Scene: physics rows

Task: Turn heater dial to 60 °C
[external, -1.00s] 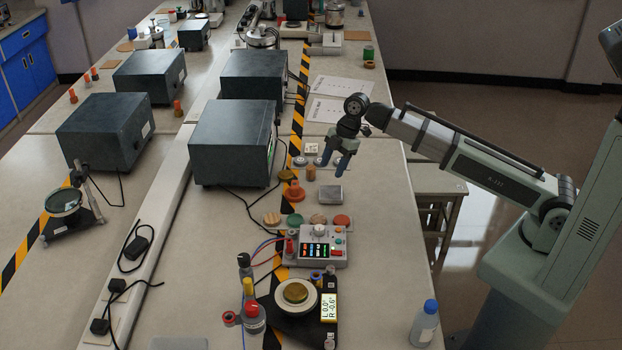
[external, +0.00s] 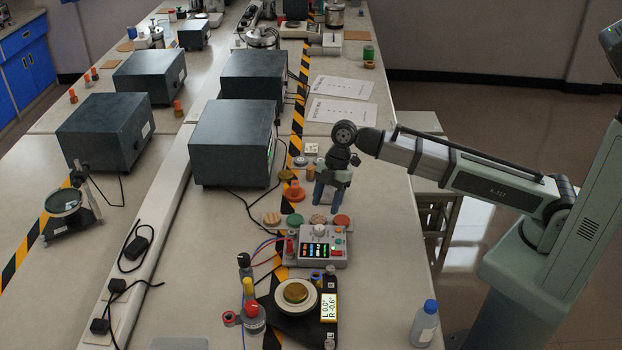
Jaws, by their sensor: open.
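The heater control box (external: 322,256) stands on the bench at lower centre. It has a dark display with coloured readouts, too small to read. A white round dial (external: 320,230) sits on its top near the back edge; its pointer setting cannot be made out. My gripper (external: 327,208) points down with its two blue-grey fingers apart and nothing visible between them. It is a little behind and above the dial, apart from it.
Several coloured discs (external: 341,221) lie just behind the box. A round stage with a brass disc (external: 296,292) stands in front, beside bottles and jars (external: 254,318). A large dark box (external: 232,142) is at the back left. The bench right of the control box is clear.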

